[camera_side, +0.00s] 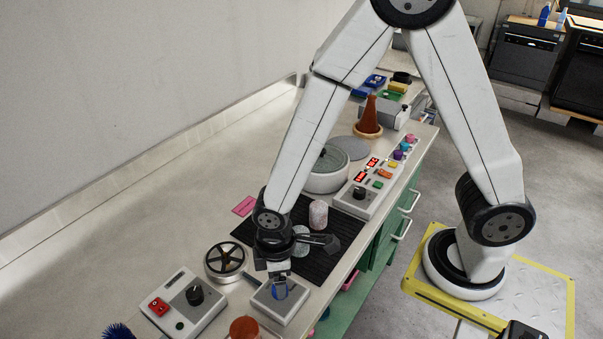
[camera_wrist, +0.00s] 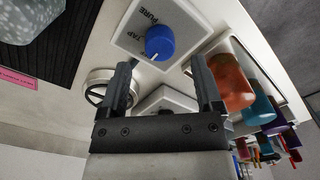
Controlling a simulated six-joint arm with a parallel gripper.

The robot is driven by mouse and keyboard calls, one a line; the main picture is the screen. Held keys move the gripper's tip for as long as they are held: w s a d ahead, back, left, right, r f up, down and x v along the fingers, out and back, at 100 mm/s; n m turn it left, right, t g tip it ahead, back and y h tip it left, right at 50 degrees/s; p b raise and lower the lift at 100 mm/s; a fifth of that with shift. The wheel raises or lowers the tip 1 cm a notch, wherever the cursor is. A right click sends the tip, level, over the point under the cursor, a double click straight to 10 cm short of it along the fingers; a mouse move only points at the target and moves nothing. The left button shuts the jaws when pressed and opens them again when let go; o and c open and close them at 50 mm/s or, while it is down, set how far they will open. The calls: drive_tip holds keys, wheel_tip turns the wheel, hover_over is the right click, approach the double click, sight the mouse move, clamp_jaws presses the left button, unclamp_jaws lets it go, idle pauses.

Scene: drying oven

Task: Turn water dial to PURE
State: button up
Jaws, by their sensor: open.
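The water dial is a blue round knob (camera_wrist: 160,42) on a pale square panel (camera_wrist: 125,40). PURE and TAP are printed beside it in the wrist view. A white mark on the knob points to the picture's lower left, not clearly at PURE. In the side view the knob (camera_side: 280,291) is partly covered by my gripper, and the panel (camera_side: 292,306) lies on the bench. My gripper (camera_side: 279,284) is open and pointing down at the knob. In the wrist view my gripper's two fingers (camera_wrist: 162,72) are spread wide, with the knob between their lines and nothing held.
A control box with a black knob (camera_side: 185,303) stands left of the panel, and a handwheel (camera_side: 226,259) behind it. A reddish-brown object (camera_side: 244,328) is close in front. A ribbed black mat (camera_side: 330,255) holds a pale cylinder (camera_side: 318,215).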

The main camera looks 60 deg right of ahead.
drive_tip(key=shift+f, duration=1.9)
clamp_jaws()
